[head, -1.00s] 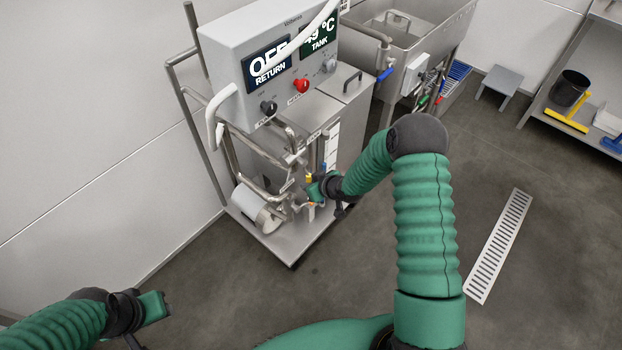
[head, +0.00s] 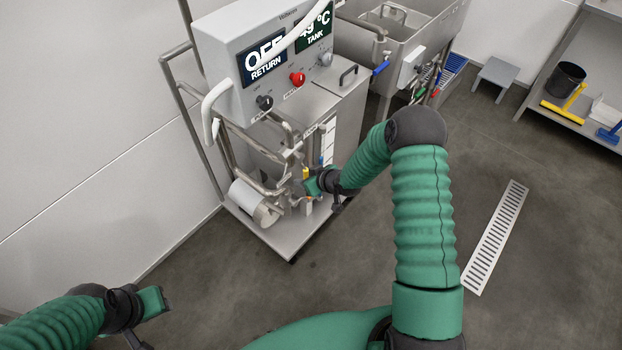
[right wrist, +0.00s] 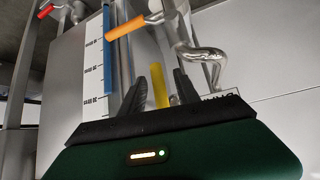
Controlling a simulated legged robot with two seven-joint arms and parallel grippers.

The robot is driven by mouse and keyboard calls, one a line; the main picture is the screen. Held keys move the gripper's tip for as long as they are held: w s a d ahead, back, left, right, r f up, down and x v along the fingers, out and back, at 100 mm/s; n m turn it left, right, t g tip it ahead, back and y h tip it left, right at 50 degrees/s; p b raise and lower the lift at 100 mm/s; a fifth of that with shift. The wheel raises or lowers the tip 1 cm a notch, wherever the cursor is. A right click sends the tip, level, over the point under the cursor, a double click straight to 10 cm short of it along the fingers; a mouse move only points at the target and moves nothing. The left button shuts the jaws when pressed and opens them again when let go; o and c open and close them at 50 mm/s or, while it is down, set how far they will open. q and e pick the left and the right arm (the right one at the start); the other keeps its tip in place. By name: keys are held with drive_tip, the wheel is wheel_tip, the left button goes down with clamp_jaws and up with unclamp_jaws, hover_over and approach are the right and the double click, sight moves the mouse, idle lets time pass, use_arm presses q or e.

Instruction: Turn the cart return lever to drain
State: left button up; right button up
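The cart (head: 300,225) stands ahead with a grey control box (head: 215,45) on top; its display reads OFF over RETURN. A yellow lever (head: 306,173) sits low on the cart's pipework, and an orange lever is near it. My right gripper (head: 313,184) is at this pipework. In the right wrist view the yellow lever (right wrist: 160,86) shows upright between my two black, spread fingers (right wrist: 160,92); I see gaps beside it. The orange lever (right wrist: 130,27) lies beyond, upper left. Which lever is the return one cannot be read. My left gripper (head: 155,302) is far from the cart, its fingers not clear.
Steel pipes (right wrist: 207,60) and a scaled gauge (right wrist: 95,60) are close around my right gripper. A red lever (right wrist: 46,10) shows at the upper left there. A steel tank (head: 425,35) stands behind the cart. The floor drain grate (head: 497,237) is at right, with open floor around it.

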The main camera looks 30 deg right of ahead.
drive_tip(key=p+v, duration=0.3)
drive_tip(key=v, duration=1.3)
drive_tip(key=shift+s, duration=0.15)
drive_tip(key=shift+d+r, duration=0.15)
drive_tip(key=s+a+r+m+g+h+p, duration=0.1)
drive_tip(key=s+a+r+m+g+p, duration=0.1)
drive_tip(key=s+a+r+g+p, duration=0.4)
drive_tip(key=s+a+r+p, duration=0.1)
drive_tip(key=s+a+r, duration=0.4)
drive_tip(key=s+r, duration=0.2)
drive_tip(key=shift+s+r+h, duration=0.4)
drive_tip(key=shift+r, duration=0.45)
